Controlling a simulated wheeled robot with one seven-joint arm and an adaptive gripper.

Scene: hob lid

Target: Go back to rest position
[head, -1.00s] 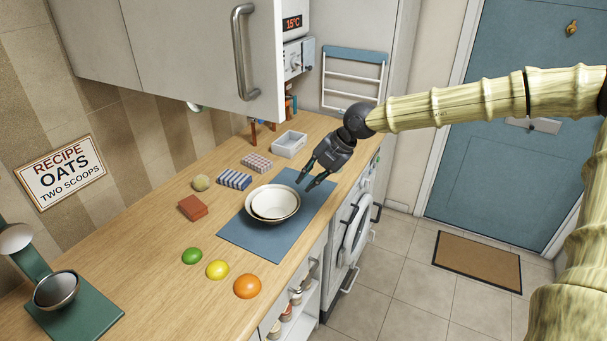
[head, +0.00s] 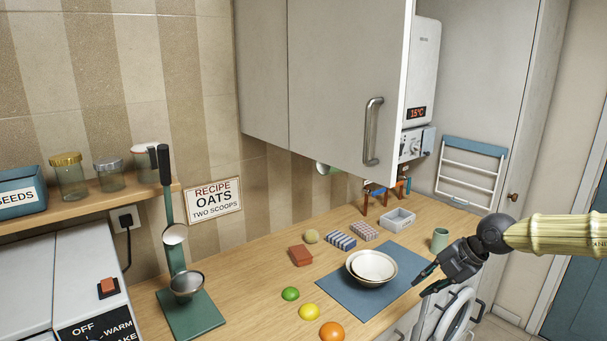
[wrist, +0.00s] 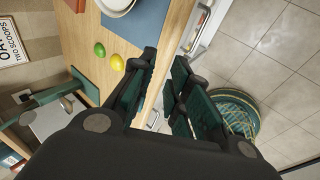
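My gripper (head: 418,287) is open and empty. It hangs in the air off the right edge of the blue mat (head: 345,295), over the counter's front edge, with its fingers pointing down and left. In the wrist view its two fingers (wrist: 160,80) stand apart with nothing between them. Two white bowls (head: 371,265), one inside the other, sit on the mat, clear of the gripper.
A green lime (head: 290,294), yellow lemon (head: 309,312) and orange (head: 332,331) lie left of the mat. A green mug (head: 440,240) stands behind the gripper. The cabinet door (head: 345,85) hangs above the counter. Floor tiles (wrist: 268,50) lie right of the counter.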

